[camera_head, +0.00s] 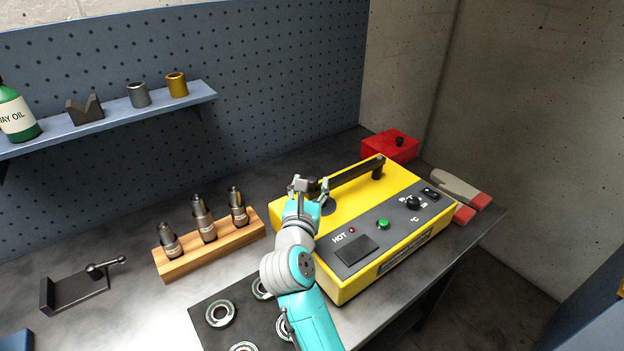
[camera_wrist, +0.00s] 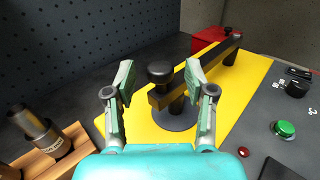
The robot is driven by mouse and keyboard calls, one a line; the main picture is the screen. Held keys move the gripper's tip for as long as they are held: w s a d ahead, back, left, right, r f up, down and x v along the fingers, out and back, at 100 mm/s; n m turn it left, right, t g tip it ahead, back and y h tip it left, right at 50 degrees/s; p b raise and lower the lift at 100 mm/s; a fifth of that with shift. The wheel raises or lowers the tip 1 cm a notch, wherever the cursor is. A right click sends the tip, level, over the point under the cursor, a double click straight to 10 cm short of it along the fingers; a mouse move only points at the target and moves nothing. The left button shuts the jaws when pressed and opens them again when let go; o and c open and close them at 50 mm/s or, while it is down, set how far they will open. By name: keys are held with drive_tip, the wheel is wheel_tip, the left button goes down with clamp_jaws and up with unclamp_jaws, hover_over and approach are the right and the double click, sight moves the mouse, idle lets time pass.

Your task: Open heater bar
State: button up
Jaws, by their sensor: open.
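The heater is a yellow box (camera_head: 405,183) with a grey front panel. A dark heater bar (camera_head: 350,173) lies across its top, and its far end sits at a dark post (camera_head: 377,170). In the wrist view the bar (camera_wrist: 213,66) runs away to the upper right. A black knob (camera_wrist: 160,73) stands at its near end, above a round dark base (camera_wrist: 174,118). My gripper (camera_head: 311,187) is open at this near end. In the wrist view its fingers stand left and right of the knob with space between. Contact cannot be told. In the head view my gripper partly hides the near end.
A wooden rack (camera_head: 216,248) with several tool holders stands left of the heater. Bearing rings (camera_head: 221,313) lie on a dark mat in front. A red box (camera_head: 390,146) is behind, and red-and-beige gloves (camera_head: 461,193) lie to the right. A dark stand (camera_head: 75,290) is far left.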

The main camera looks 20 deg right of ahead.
drive_tip(key=shift+x, duration=1.25)
clamp_jaws()
